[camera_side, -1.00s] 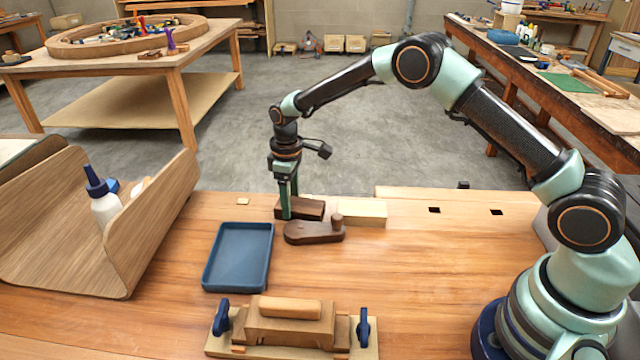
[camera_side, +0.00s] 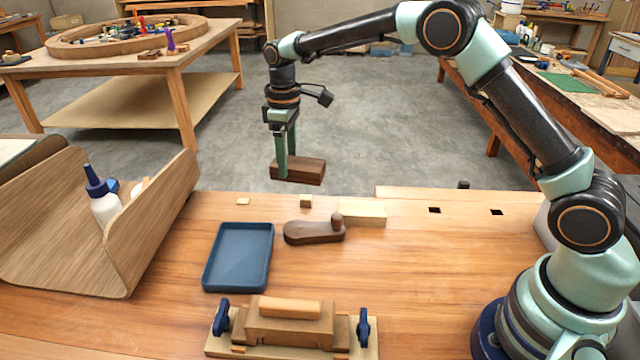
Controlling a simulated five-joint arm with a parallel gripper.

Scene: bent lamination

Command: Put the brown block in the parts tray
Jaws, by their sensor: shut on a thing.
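The brown block (camera_side: 306,171) is a dark brown rectangular piece, held in the air above the far edge of the bench. My gripper (camera_side: 286,170) points down and is shut on the block near its left end. The blue parts tray (camera_side: 238,287) lies flat and empty on the bench, lower and to the left of the held block.
A dark wooden piece with a knob (camera_side: 312,233) lies right of the tray, by a pale wood block (camera_side: 362,214) and a small pale cube (camera_side: 306,201). A clamped wooden form (camera_side: 290,325) stands in front. A curved plywood shell (camera_side: 165,215) with a glue bottle (camera_side: 104,208) stands left.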

